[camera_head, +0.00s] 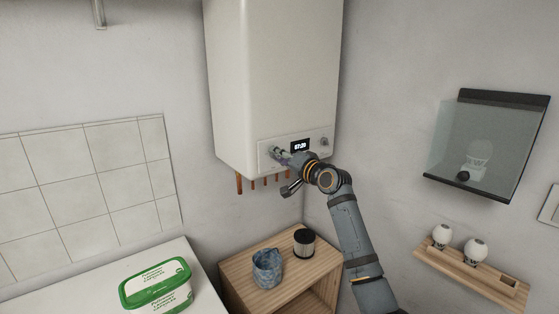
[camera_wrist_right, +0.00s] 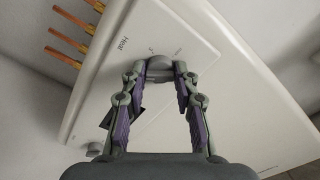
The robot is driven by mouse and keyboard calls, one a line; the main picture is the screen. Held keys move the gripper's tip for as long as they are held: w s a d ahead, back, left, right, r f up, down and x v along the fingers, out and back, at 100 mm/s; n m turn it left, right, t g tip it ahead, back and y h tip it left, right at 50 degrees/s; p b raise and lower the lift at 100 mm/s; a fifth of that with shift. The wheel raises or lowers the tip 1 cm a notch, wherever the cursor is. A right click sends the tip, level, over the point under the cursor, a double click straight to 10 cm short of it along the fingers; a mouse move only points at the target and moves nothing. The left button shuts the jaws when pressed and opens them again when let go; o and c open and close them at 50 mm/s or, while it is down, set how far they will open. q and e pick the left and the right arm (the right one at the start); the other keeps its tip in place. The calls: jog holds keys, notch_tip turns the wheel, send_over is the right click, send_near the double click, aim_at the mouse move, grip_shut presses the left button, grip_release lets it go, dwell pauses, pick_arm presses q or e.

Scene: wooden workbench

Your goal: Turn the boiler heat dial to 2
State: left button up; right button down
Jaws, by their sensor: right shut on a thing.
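The white boiler (camera_head: 272,75) hangs on the wall in the head view, with a control panel along its lower front. My right gripper (camera_head: 279,153) is at the left part of this panel. In the right wrist view, my right gripper (camera_wrist_right: 160,72) has its two fingertips on either side of the grey heat dial (camera_wrist_right: 159,63) and is shut on it. The word "Heat" and small scale marks show beside the dial; its exact setting is hard to read. In the head view the gripper mostly hides the dial. My left gripper is not in view.
A lit display (camera_head: 300,145) and a second knob (camera_head: 323,142) sit right of the dial. Copper pipes (camera_head: 239,183) hang under the boiler. A glass cabinet (camera_head: 455,140) hangs at right.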

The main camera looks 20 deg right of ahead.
jog(key=shift+n, duration=0.5)
jog(key=c, duration=1)
grip_release()
jog(key=shift+s, duration=0.1)
jog(key=v, duration=1.1)
jog(key=shift+s+d, duration=0.15)
jog(key=shift+s, duration=0.25)
